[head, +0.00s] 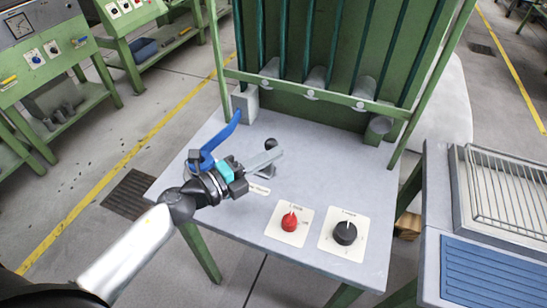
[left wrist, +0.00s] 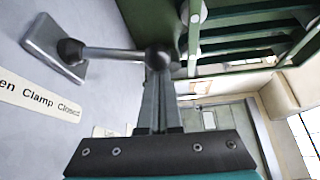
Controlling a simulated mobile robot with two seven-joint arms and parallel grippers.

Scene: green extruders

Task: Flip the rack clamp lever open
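The clamp lever is a thin grey rod with a black ball knob (head: 271,143), standing up from a small base near the left part of the grey table (head: 320,185). In the left wrist view the lever rod (left wrist: 112,53) runs from a dark pivot ball on a metal plate (left wrist: 42,40) to the knob (left wrist: 160,57). My left gripper (head: 275,155) has its fingers close together beside the lever; in the left wrist view the fingertips (left wrist: 158,75) meet the knob's edge. I cannot tell whether they touch it. A clamp label (left wrist: 38,98) lies beside the lever. My right gripper is out of view.
A blue handle (head: 226,135) rises just left of my gripper. A red knob (head: 289,221) and a black knob (head: 345,233) sit on plates at the table's front. The green rack (head: 330,45) stands at the back. The table's middle is clear.

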